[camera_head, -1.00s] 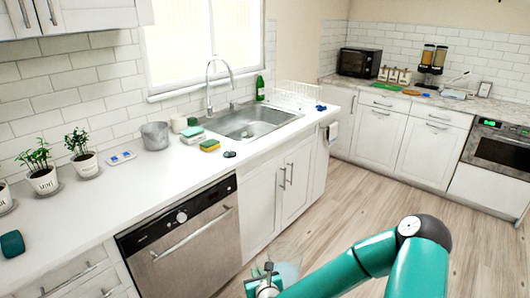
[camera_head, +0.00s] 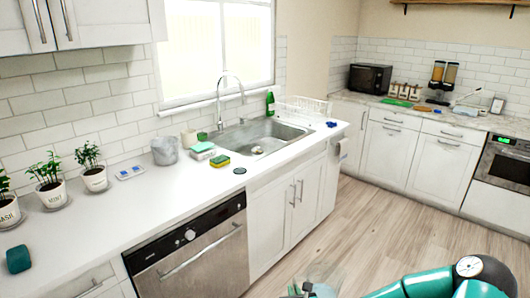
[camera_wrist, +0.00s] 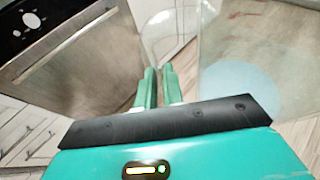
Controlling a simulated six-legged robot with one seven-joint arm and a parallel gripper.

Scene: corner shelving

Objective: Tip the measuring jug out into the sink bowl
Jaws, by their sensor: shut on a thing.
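The clear measuring jug (camera_wrist: 235,65) fills the right of the wrist view, with a pale bluish round base. My gripper (camera_wrist: 158,78) has its green fingers close together on the jug's clear handle. In the head view the jug (camera_head: 322,277) is a faint transparent shape at the bottom edge, in front of the counter and over the floor. My gripper (camera_head: 298,290) is beside it, partly cut off by the frame. Whether the jug holds anything I cannot tell.
Sponges (camera_head: 220,161), a grey metal pot (camera_head: 165,151) and potted herbs (camera_head: 93,177) stand on the counter left of the sink. A green bottle (camera_head: 270,102) and a dish rack (camera_head: 303,108) stand behind it. The dishwasher (camera_head: 195,254) is below; the wooden floor (camera_head: 375,205) is clear.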

